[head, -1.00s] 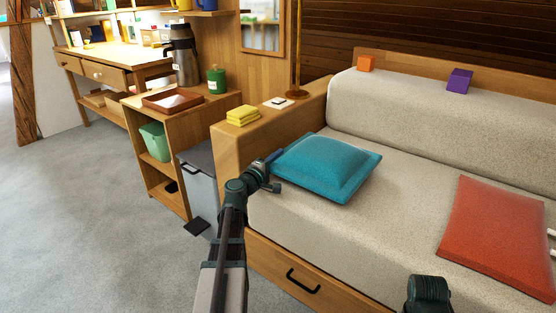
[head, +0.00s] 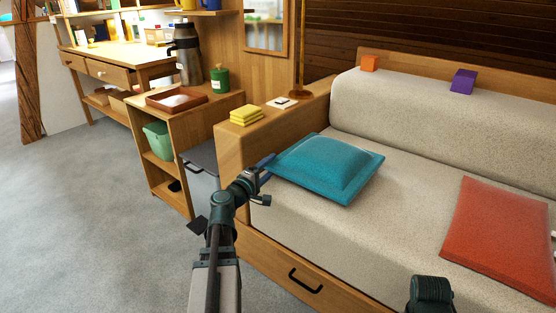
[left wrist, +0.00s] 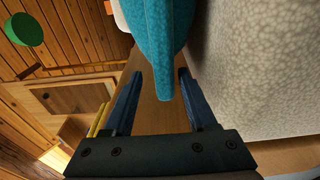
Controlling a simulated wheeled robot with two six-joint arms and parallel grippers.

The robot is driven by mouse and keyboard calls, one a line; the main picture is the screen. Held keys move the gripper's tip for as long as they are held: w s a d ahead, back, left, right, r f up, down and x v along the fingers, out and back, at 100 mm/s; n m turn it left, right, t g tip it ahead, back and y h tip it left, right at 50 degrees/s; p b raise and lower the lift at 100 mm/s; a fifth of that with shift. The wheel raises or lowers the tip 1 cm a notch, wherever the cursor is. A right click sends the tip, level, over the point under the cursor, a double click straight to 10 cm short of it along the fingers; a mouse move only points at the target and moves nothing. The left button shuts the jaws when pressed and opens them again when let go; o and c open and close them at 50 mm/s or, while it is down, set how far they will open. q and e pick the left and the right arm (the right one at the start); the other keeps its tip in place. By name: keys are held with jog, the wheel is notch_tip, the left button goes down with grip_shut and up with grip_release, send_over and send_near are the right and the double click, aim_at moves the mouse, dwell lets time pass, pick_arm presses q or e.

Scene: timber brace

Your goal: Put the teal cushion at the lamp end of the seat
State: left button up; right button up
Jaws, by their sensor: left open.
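The teal cushion (head: 325,168) lies flat on the pale seat (head: 400,225), at its left end beside the wooden armrest with the lamp. The lamp's brass pole and round base (head: 299,94) stand on that armrest; its top is out of view. My left gripper (head: 267,181) is open and empty at the cushion's near left corner. My right gripper does not show; only a dark part of my right arm is at the bottom.
A red cushion (head: 500,238) lies further right on the seat. A folded yellow cloth (head: 247,116) lies on the armrest (head: 270,125). A grey bin (head: 200,160) and a shelf stand left of it. Floor at left is clear.

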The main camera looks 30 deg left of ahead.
pick_arm(q)
jog(key=shift+s+d, duration=0.1)
jog(key=shift+s, duration=2.55)
